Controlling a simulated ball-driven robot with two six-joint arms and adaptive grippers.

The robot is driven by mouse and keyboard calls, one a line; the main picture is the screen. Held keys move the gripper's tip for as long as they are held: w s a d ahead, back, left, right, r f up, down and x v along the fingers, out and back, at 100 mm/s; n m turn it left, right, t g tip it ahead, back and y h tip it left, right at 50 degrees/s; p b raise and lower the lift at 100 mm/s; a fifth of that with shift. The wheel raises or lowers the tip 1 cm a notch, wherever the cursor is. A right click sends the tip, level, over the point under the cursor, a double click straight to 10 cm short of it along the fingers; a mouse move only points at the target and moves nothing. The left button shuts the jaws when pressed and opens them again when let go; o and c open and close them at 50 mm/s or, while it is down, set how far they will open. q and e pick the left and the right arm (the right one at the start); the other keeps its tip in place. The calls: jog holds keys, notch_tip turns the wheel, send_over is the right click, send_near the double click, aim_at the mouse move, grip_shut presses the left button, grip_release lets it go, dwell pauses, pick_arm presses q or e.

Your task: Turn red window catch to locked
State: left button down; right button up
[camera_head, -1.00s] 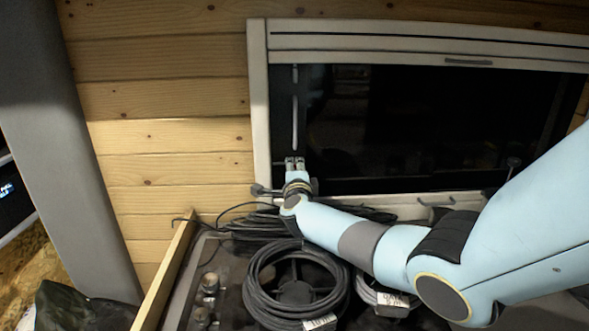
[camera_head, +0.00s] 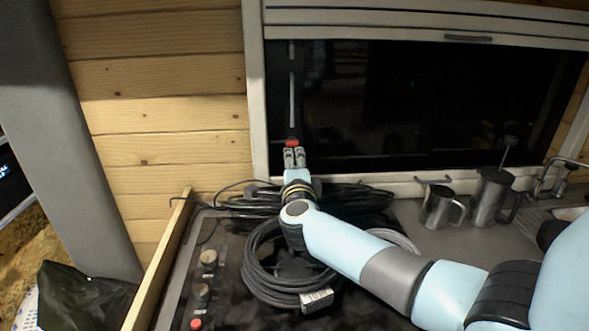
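The red window catch (camera_head: 292,143) shows as a small red piece at the lower left of the dark window (camera_head: 420,105), just inside the pale frame. My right gripper (camera_head: 293,155) is right below the catch in the picture, fingers pointing up toward it. The two fingertips appear a little apart with nothing visible between them. I cannot tell whether they touch the catch. The lower part of the catch may be hidden behind the fingertips. My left gripper is not in view.
Coiled black cables (camera_head: 262,270) lie on the dark counter below my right arm. A metal mug (camera_head: 438,208) and a metal press pot (camera_head: 490,197) stand to the right, near a sink tap (camera_head: 552,178). A wooden edge strip (camera_head: 160,262) bounds the counter's left side.

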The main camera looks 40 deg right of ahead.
jog(key=v, duration=0.2)
jog(key=shift+s+a, duration=0.25)
jog(key=shift+s, duration=0.05)
dwell(0.4)
